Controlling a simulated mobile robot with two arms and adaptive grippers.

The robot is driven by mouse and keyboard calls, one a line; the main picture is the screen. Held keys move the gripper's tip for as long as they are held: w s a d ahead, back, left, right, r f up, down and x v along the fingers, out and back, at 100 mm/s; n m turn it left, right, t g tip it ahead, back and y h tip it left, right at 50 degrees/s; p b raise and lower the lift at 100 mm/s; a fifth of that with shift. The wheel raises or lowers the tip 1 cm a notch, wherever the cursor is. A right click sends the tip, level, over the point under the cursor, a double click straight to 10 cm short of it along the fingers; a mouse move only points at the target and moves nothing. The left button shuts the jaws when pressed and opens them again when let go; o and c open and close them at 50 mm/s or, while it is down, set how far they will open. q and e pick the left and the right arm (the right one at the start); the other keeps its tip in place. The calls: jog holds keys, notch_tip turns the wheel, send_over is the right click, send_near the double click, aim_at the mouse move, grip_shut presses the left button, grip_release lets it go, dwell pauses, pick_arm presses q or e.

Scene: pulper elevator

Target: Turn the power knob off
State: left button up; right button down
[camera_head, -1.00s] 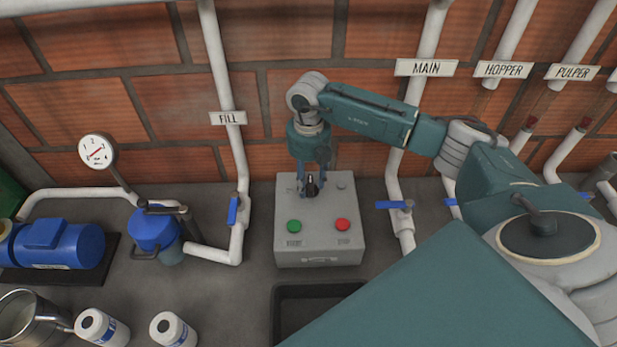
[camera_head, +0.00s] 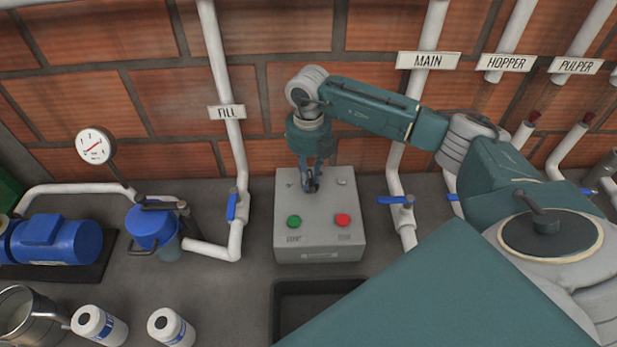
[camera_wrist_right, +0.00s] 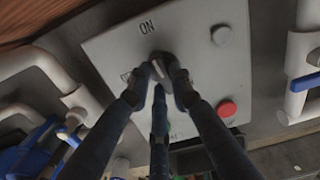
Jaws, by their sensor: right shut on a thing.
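The grey control box (camera_head: 344,235) sits on the counter against the brick wall. It has a green button (camera_head: 294,221), a red button (camera_head: 343,220) and a small pale lamp at its upper right. My right gripper (camera_head: 312,188) reaches down from above onto the upper part of the box. In the right wrist view the fingers (camera_wrist_right: 162,75) are shut on the power knob (camera_wrist_right: 158,68), just below the "ON" label (camera_wrist_right: 147,27). The fingers hide most of the knob, so its exact pointing is hard to tell. My left gripper is not in view.
Pipes with blue valve handles stand on both sides of the box: the fill valve (camera_head: 232,206) at left, the main valve (camera_head: 394,200) at right. A blue pump (camera_head: 55,243), white bottles (camera_head: 97,325) and a metal jug are at left. A dark tray (camera_head: 290,300) lies in front.

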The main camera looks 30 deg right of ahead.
aim_at(311, 180)
jog(key=n+b, duration=0.3)
jog(key=shift+f, duration=0.15)
jog(key=n+b, duration=0.3)
jog(key=n, duration=0.2)
jog(key=shift+s, duration=0.1)
jog(key=n+b, duration=0.3)
jog(key=n, duration=0.1)
jog(key=shift+s+d+r+n+b, duration=0.1)
jog(key=shift+n+b, duration=0.45)
jog(key=shift+n, duration=0.55)
jog(key=shift+s+r+n+b, duration=0.1)
jog(key=shift+n+b, duration=0.4)
jog(key=shift+n, duration=0.6)
jog(key=shift+r, duration=0.1)
jog(key=c, duration=1.5)
grip_release()
jog(key=shift+c, duration=0.2)
notch_tip(311, 180, up, 12)
